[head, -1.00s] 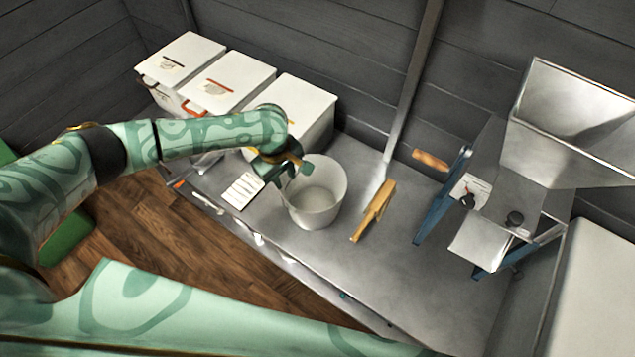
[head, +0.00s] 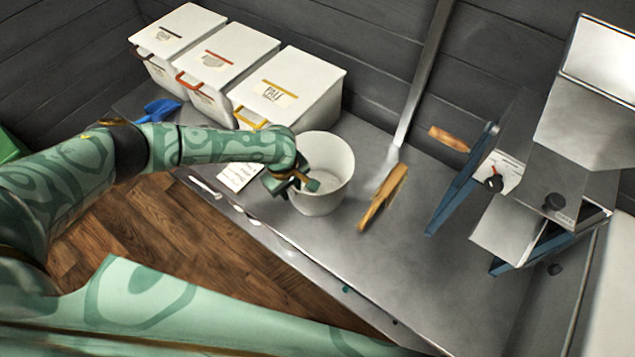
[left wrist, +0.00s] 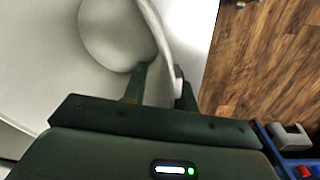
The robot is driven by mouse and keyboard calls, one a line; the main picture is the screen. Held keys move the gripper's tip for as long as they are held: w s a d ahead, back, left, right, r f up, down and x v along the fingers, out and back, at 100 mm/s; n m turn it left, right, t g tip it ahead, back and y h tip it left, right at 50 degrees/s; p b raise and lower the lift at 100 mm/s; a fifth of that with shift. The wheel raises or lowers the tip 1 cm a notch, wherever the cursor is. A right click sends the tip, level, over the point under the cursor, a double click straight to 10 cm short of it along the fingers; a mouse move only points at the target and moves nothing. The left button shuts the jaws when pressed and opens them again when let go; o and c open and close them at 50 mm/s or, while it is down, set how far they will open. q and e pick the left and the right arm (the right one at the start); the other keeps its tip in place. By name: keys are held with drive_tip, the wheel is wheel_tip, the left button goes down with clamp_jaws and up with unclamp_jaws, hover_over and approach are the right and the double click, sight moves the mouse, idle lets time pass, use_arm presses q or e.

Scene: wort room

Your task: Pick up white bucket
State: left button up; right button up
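The white bucket (head: 334,158) stands upright and open-topped on the grey metal bench. My left gripper (head: 300,184) is at its near-left rim in the head view. In the left wrist view the bucket (left wrist: 45,60) fills the upper left, and its wall runs between the two fingers of my left gripper (left wrist: 160,88). One finger is inside the bucket and the other outside. The fingers look apart, with a gap between the inner finger and the wall. The bucket's inside looks empty. My right gripper is not in view.
The metal bench (head: 395,270) is clear in front of the bucket. A wooden-handled brush (head: 383,198) lies right of it. Several white bins (head: 290,95) stand behind left, beside a blue scoop (head: 160,108). A label card (head: 238,176) lies left. A mill with hopper (head: 540,180) stands right.

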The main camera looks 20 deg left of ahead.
use_arm(q)
drive_tip(key=shift+f, duration=0.1)
clamp_jaws()
idle(1.3)
